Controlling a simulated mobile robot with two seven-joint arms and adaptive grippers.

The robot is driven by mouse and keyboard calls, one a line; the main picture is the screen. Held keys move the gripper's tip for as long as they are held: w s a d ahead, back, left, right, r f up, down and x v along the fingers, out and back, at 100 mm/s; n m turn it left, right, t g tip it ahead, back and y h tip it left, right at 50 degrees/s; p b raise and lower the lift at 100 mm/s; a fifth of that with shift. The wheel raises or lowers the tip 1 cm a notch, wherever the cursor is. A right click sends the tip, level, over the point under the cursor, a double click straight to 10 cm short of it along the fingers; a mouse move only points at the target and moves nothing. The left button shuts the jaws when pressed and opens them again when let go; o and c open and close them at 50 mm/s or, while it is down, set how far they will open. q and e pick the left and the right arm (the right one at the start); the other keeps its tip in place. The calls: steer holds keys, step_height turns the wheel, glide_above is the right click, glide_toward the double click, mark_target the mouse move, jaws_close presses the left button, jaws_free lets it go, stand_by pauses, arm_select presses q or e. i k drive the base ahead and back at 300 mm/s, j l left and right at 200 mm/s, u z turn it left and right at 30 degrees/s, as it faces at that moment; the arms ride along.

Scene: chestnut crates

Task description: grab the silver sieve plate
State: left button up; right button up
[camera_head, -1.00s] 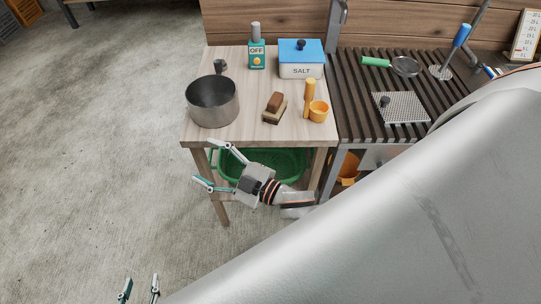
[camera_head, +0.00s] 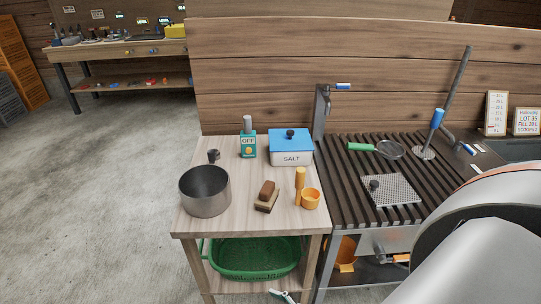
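The silver sieve plate (camera_head: 398,189) is a square, perforated metal plate with a dark knob near its left side. It lies flat on the dark slatted rack (camera_head: 345,183) right of the wooden table. A fingertip of one gripper, apparently my right one (camera_head: 283,296), shows at the bottom edge, below and well left of the plate. The rest of that gripper is out of frame, so its opening is hidden. My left gripper is not in view. A large grey part of my arm fills the lower right corner, near the rack's front right.
The wooden table (camera_head: 235,215) holds a steel pot (camera_head: 205,192), a salt box (camera_head: 291,155), a brush (camera_head: 266,196) and an orange scoop (camera_head: 310,199). A tap (camera_head: 321,110) stands behind.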

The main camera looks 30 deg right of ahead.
mark_target(387, 190)
steer(key=z, duration=0.4)
steer(key=l+z, duration=0.1)
steer(key=z, duration=0.3)
steer(key=i+z, duration=0.1)
steer(key=z, duration=0.7)
steer(key=i+z, duration=0.1)
steer(key=z, duration=0.3)
